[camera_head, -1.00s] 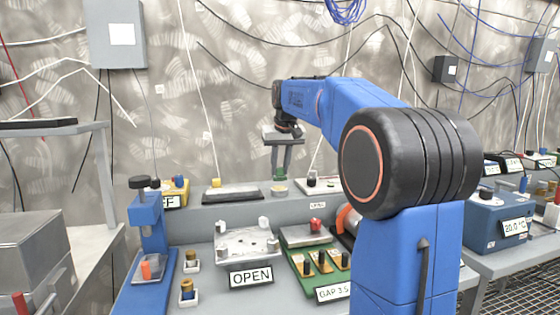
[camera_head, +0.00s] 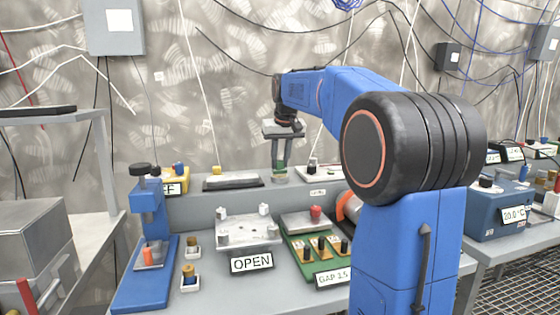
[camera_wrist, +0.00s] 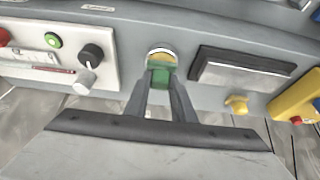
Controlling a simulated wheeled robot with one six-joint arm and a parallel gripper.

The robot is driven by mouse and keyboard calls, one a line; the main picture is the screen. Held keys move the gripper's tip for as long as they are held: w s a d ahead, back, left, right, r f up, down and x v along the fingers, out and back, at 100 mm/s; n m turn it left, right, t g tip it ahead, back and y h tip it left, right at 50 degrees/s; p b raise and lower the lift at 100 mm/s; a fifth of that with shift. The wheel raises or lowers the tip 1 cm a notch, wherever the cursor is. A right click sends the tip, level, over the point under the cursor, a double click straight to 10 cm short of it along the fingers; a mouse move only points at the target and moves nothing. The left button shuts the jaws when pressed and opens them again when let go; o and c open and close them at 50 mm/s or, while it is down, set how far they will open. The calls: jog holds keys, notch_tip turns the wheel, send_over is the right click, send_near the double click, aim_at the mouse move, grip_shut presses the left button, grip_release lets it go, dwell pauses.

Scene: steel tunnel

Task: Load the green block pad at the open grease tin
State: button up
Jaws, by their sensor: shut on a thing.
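My gripper (camera_head: 279,166) is shut on the green block pad (camera_wrist: 160,73), which sits between its fingertips. In the head view the pad is small and mostly hidden by the fingers. The open grease tin (camera_wrist: 161,52) is a round tin with a pale yellow inside, on the back ledge. The pad is at the near rim of the tin in the wrist view and overlaps it. I cannot tell whether the pad touches the grease.
A dark flat slab (camera_head: 233,183) lies on the ledge left of the tin, and a white panel with a black knob (camera_head: 312,169) stands right of it. A yellow knob (camera_wrist: 237,104) is near the slab. The OPEN fixture (camera_head: 248,232) and a green gauge board (camera_head: 318,258) lie in front.

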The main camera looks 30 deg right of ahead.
jog(key=shift+f, duration=0.5)
dwell(1.2)
jog(key=shift+r, duration=3.5)
